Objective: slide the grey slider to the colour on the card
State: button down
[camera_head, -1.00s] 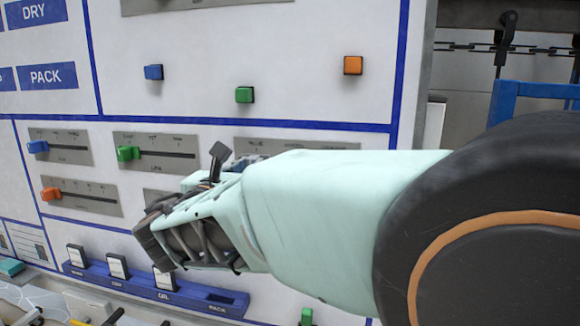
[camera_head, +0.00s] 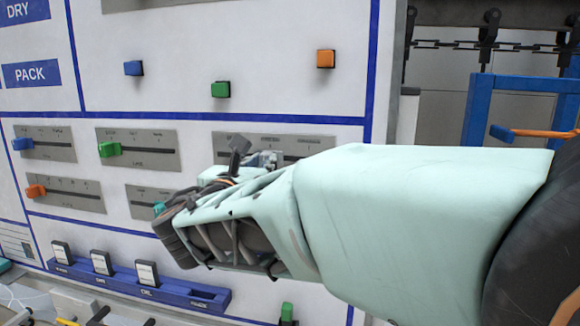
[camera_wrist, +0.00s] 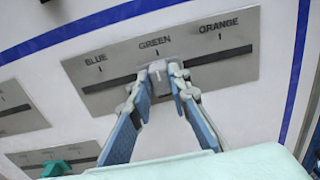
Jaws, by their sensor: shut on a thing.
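The grey slider (camera_wrist: 157,68) sits in the slot of a grey plate (camera_wrist: 235,65) marked BLUE, GREEN and ORANGE. In the wrist view it stands under the GREEN mark, in the middle of the slot. My gripper (camera_wrist: 161,80) is shut on it, one finger on each side. In the head view my gripper (camera_head: 264,161) reaches the same plate (camera_head: 310,146), and my arm hides part of the panel below it. I cannot make out a card showing a colour in either view.
Blue (camera_head: 133,68), green (camera_head: 220,89) and orange (camera_head: 325,59) buttons are above.

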jog(key=shift+d+r, duration=0.1)
jog(key=shift+d, duration=0.1)
jog(key=c, duration=1.8)
grip_release()
